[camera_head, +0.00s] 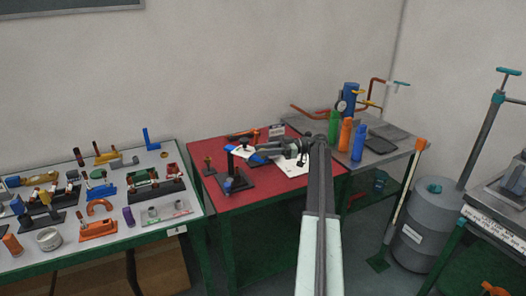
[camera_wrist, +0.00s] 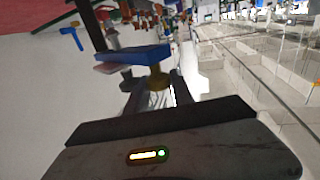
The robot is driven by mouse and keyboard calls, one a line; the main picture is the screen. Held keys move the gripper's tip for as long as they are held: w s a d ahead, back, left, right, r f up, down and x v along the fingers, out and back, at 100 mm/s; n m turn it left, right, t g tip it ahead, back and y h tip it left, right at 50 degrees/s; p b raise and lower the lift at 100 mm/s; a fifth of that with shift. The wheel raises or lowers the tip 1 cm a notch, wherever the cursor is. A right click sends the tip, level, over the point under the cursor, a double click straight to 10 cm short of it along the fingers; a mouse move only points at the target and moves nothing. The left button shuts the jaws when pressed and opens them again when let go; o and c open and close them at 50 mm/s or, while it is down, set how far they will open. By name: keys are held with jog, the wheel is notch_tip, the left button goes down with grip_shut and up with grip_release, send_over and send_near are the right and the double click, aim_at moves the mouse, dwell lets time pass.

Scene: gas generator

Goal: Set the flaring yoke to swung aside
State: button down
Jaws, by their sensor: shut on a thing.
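The flaring yoke (camera_wrist: 133,55) appears in the wrist view as a blue bar with a brass-coloured piece (camera_wrist: 158,78) just below it. It lies directly ahead of my gripper (camera_wrist: 158,92), whose dark fingers are close around that brass-coloured piece. In the head view my gripper (camera_head: 270,153) reaches left over the red table, its tip at a blue part beside a black stand (camera_head: 231,163). The stand has an upright post and a dark base. My gripper is shut on part of the yoke. The exact contact is too small and dark to tell.
The red table (camera_head: 236,202) also holds white paper (camera_head: 294,168) and small tools. On the left, a light table (camera_head: 190,205) is crowded with parts. On the right, a grey bench carries a green bottle (camera_head: 333,126) and an orange bottle (camera_head: 345,134). A grey drum (camera_head: 420,225) stands on the floor.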

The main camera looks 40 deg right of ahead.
jog(key=shift+s+f, duration=0.1)
jog(key=c, duration=1.1)
grip_release()
jog(key=shift+a, duration=0.1)
